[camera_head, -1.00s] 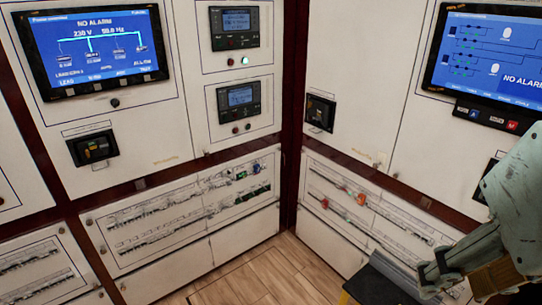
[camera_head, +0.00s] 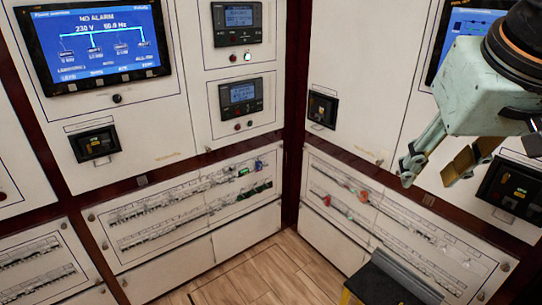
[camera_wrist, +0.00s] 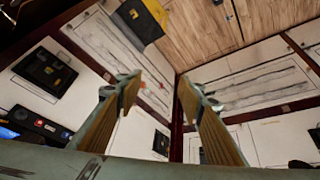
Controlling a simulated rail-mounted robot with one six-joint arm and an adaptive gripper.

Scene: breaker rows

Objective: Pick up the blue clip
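A small blue clip (camera_head: 259,164) sits at the right end of the upper breaker row on the left cabinet's lower panel (camera_head: 150,247). It is too small to make out in detail. My gripper (camera_head: 432,172) is in front of the right cabinet, to the right of the clip and well apart from it. Its two fingers are spread, with nothing between them. The wrist view shows the open fingers (camera_wrist: 158,88) with tan inner pads; I cannot make out the blue clip on a breaker row there.
Green clips (camera_head: 243,172) are near the blue one. Red clips (camera_head: 363,196) are on the right cabinet's rows. A black box with yellow edges (camera_head: 385,282) stands on the wooden floor (camera_head: 270,272) at the lower right. The floor by the corner is clear.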

